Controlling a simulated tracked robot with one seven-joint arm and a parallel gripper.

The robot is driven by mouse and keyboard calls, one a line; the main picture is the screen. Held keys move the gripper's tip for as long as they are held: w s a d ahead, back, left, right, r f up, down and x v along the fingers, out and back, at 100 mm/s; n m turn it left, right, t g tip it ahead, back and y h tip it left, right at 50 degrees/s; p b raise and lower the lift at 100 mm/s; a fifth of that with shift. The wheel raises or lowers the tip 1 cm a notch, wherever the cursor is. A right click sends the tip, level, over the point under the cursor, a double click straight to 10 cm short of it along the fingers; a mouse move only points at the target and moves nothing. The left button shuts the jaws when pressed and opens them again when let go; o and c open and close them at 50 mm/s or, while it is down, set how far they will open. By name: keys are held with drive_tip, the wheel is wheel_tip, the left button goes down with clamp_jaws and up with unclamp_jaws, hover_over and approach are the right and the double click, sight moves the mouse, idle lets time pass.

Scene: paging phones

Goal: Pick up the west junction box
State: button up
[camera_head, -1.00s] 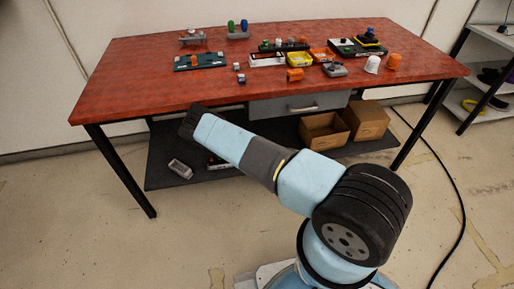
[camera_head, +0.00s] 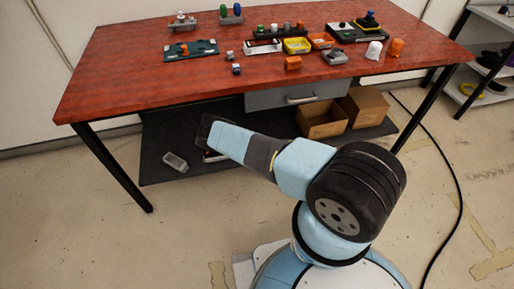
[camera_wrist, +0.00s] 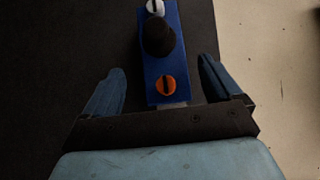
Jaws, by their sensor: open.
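In the wrist view a narrow blue box (camera_wrist: 181,68) lies on a dark surface. It has a white slotted knob at the far end, a black knob in the middle and an orange slotted knob at the near end. No label shows, so I cannot tell by marking whether it is the west junction box. My gripper (camera_wrist: 162,75) is open, with one blue finger on each side of the box and gaps between. In the head view my arm reaches down toward the dark lower shelf (camera_head: 160,140), and its fingers are hidden there.
A red-topped table (camera_head: 120,75) stands above the shelf, with several small devices on top. A grey object (camera_head: 175,162) lies on the shelf at left. A cardboard box (camera_head: 321,120) stands open at right. A drawer (camera_head: 290,96) hangs under the tabletop. A black cable (camera_head: 455,180) crosses the floor.

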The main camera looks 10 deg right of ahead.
drive_tip(key=shift+x, duration=2.75)
drive_tip(key=shift+s, duration=0.2)
drive_tip(key=c, duration=1.2)
